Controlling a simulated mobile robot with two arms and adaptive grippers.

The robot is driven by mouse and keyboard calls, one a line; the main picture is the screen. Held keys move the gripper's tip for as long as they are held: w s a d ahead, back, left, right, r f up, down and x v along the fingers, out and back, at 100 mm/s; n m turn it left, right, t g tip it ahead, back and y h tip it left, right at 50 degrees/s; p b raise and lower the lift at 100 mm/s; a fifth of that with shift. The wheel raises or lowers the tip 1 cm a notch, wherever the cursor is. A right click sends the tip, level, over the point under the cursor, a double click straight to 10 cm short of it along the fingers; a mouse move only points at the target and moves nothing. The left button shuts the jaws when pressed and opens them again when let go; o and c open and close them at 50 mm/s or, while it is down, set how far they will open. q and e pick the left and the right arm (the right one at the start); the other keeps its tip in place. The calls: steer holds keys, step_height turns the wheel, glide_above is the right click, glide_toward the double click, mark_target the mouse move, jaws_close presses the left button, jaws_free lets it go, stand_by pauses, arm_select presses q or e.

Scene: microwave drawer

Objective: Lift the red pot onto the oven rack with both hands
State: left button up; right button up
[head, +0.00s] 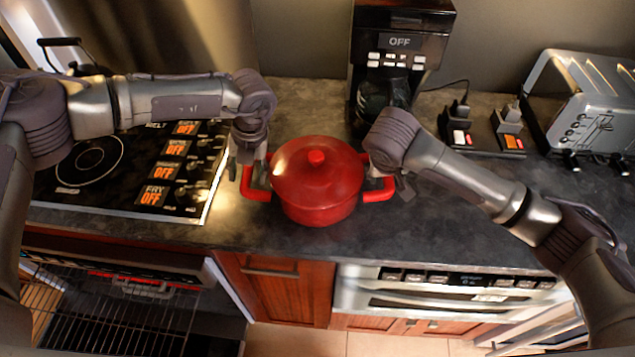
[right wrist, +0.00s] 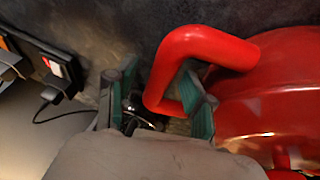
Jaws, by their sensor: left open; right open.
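The red pot (head: 317,185) with its lid on sits upright on the dark countertop, right of the cooktop. My left gripper (head: 247,168) is open at the pot's left handle (head: 256,192). My right gripper (head: 392,182) is open at the right handle (head: 379,192). In the right wrist view, the red handle (right wrist: 205,45) passes between the open fingers of my right gripper (right wrist: 155,100), with the pot body (right wrist: 275,90) beside it. The oven rack (head: 110,315) is at the lower left, in the open oven below the cooktop.
A black cooktop (head: 90,195) with a kettle at its back lies left of the pot. A coffee maker (head: 400,45) stands behind the pot, and a toaster (head: 590,105) at the far right. Two small switch-like items (head: 461,130) lie on the counter. Bare counter (head: 440,225) shows in front.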

arm_select(q)
steer(key=shift+s+a+f, duration=0.1)
steer(key=shift+a+f, duration=0.05)
steer(key=shift+f, duration=0.35)
arm_select(e)
steer(key=shift+w+d+f, duration=0.1)
steer(key=shift+f, duration=0.35)
arm_select(q)
jaws_close()
arm_select(e)
jaws_close()
arm_select(q)
steer(key=shift+w+r, duration=0.25)
arm_select(e)
steer(key=shift+w+r, duration=0.3)
